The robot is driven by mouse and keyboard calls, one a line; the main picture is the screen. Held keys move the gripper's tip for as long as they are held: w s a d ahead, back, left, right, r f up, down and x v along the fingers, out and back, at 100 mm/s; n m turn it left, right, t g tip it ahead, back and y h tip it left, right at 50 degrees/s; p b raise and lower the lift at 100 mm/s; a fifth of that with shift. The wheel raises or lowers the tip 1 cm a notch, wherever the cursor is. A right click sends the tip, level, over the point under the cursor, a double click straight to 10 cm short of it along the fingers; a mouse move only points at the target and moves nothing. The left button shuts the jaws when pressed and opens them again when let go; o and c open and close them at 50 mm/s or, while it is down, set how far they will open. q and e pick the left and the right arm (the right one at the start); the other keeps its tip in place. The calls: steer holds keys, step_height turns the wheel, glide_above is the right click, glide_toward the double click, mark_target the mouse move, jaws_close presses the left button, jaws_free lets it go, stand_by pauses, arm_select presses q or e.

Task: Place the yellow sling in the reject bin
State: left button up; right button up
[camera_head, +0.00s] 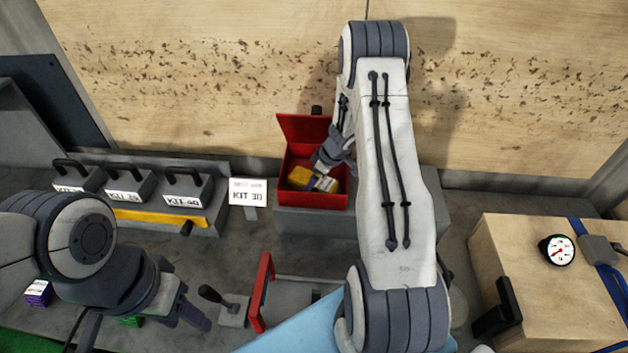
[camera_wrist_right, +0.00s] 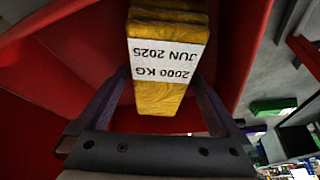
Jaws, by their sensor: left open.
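The yellow sling (camera_head: 300,178), a folded bundle with a white label, is inside the open red reject bin (camera_head: 318,198). My left gripper (camera_head: 140,325) is open and empty at the lower left.
Grey kit weights with black handles (camera_head: 185,185) stand left of the bin, with a yellow strip (camera_head: 155,217) before them. A KIT 30 sign (camera_head: 248,192) stands beside the bin. A red-handled frame (camera_head: 262,290) is in front. A wooden box (camera_head: 540,290) with a gauge (camera_head: 557,250) is right.

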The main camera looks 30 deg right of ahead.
steer(key=p+v, duration=0.1)
steer(key=v, duration=1.1)
steer(key=shift+r, duration=0.1)
